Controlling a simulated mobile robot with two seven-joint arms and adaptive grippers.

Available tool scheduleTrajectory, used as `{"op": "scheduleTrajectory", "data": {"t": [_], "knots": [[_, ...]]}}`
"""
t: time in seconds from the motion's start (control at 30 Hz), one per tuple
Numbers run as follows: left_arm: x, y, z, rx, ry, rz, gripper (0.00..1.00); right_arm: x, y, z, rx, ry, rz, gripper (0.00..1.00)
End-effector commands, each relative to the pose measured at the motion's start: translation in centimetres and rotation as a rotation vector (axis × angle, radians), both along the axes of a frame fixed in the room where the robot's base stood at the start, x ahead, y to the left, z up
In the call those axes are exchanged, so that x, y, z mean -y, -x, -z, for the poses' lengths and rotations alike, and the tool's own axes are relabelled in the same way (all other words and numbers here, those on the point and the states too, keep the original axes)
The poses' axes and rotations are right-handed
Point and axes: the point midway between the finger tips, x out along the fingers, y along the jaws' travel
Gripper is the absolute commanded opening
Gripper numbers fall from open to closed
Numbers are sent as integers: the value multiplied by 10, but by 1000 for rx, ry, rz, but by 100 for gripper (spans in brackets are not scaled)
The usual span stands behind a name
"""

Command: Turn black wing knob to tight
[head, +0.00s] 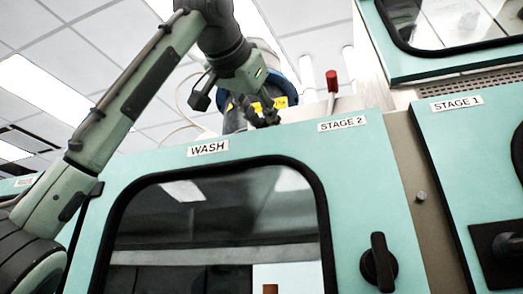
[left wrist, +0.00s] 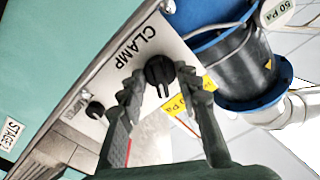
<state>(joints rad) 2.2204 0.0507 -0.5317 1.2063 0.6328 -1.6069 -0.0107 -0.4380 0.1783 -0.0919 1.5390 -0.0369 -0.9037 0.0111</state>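My left gripper (head: 257,112) is above the top edge of the teal housing marked WASH and STAGE 2 in the head view. In the left wrist view its two fingers (left wrist: 160,84) are apart, with the black wing knob (left wrist: 159,70) showing between the fingertips. The knob sits on a pale panel beside the word CLAMP (left wrist: 124,48). Whether the fingers touch it, I cannot tell. The panel's knob is hidden in the head view. No tight mark is readable. My right gripper is not in view.
Another black wing-shaped handle (head: 378,262) is on the teal door (head: 345,180). A smaller black knob (left wrist: 95,110) is on the panel. A blue-and-black canister (left wrist: 235,60) stands close beside the gripper. A red-tipped lever (head: 332,82) rises to its right.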

Motion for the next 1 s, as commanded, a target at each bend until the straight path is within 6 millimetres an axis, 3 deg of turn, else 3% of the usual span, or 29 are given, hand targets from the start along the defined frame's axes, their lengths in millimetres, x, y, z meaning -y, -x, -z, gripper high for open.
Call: {"op": "scheduleTrajectory", "data": {"t": [0.13,0.4,0.77,1.0], "knots": [[0,0,0,0,0,0,30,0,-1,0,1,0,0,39],[0,0,0,1,0,0,0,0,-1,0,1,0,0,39],[0,1,0,-6,21,0,0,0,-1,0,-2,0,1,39],[1,1,0,-38,125,2,0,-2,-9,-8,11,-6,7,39]]}}
